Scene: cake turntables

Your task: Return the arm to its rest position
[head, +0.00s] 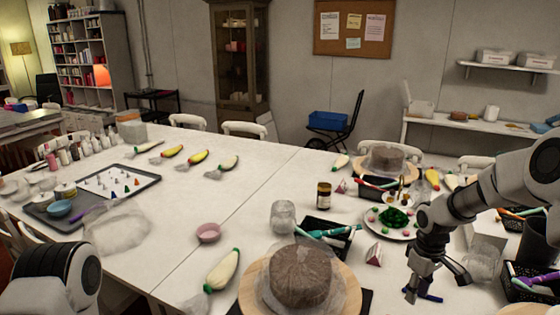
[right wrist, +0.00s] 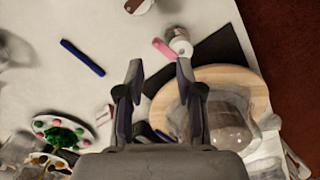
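My right arm reaches in from the right in the head view. Its gripper (head: 438,285) points down above the right part of the white table, with its fingers apart. In the right wrist view the same gripper (right wrist: 159,75) shows two spread fingers with nothing held between them. The near brown cake (head: 300,276) sits on a round wooden turntable (head: 345,290), left of the right gripper. A blue pen-like item (head: 430,297) shows by the right fingertips in the head view. My left arm shows only as a rounded link at the lower left; its gripper is out of view.
A black basket with pens (head: 330,240), a plate of green and pink pieces (head: 390,222) and a dark jar (head: 323,196) stand near the right arm. Another cake (head: 385,160) stands farther back. A dark tray (head: 120,180) lies at left. The middle table is fairly clear.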

